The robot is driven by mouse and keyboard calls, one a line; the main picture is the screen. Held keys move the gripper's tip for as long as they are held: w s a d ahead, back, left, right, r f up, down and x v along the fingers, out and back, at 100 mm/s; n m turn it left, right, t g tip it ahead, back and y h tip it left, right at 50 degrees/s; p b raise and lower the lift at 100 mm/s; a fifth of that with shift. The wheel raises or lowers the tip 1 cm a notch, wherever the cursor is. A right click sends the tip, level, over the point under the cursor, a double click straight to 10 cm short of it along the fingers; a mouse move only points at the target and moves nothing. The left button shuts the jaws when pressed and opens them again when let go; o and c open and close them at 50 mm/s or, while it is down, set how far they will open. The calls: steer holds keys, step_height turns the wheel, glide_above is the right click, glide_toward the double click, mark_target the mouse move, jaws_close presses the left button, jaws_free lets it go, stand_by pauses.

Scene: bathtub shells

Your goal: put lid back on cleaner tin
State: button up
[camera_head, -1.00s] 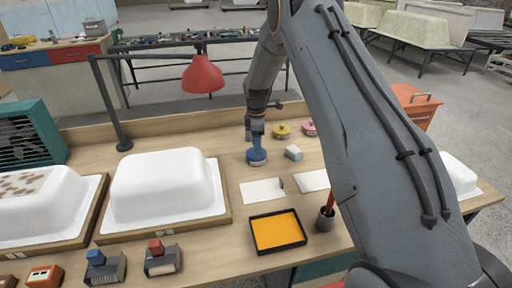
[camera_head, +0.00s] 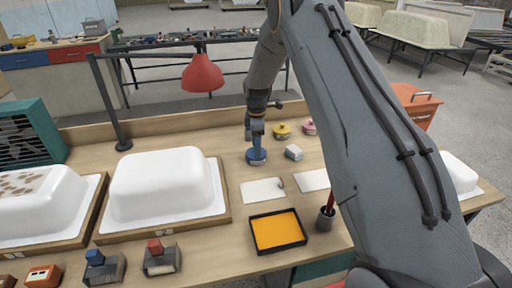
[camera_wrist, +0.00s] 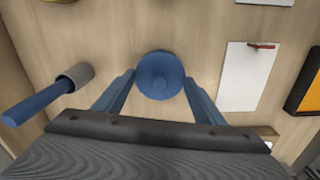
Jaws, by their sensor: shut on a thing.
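A blue round piece with a raised centre, which looks like the lid of the cleaner tin (camera_head: 256,157), is at the back middle of the workbench. My gripper (camera_head: 256,138) is above it, pointing down and shut on it. In the wrist view the blue lid (camera_wrist: 160,75) shows between the two blue-grey fingers of my gripper (camera_wrist: 160,88). Its shape seems level. I cannot tell how it sits on the tin body, which it hides from above. A yellow tin (camera_head: 282,131) and a pink tin (camera_head: 309,128) stand behind it to the right.
A grey-white block (camera_head: 293,152) lies close on the right. A white sheet (camera_head: 262,190) and an orange tray (camera_head: 277,231) lie in front, with a dark cup (camera_head: 325,219) beside. A white tub shell (camera_head: 165,185) is left. A blue-handled item (camera_wrist: 45,95) shows in the wrist view.

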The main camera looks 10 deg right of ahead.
steer(key=o, duration=1.5)
steer(key=shift+r, duration=0.1)
steer(key=shift+r+p, duration=1.15)
steer(key=shift+r, duration=2.25)
jaws_close()
steer(key=shift+f, duration=0.25)
steer(key=shift+f+b, duration=0.3)
steer(key=shift+f, duration=0.05)
steer(key=shift+f+b, duration=0.8)
steer(key=shift+f, duration=0.9)
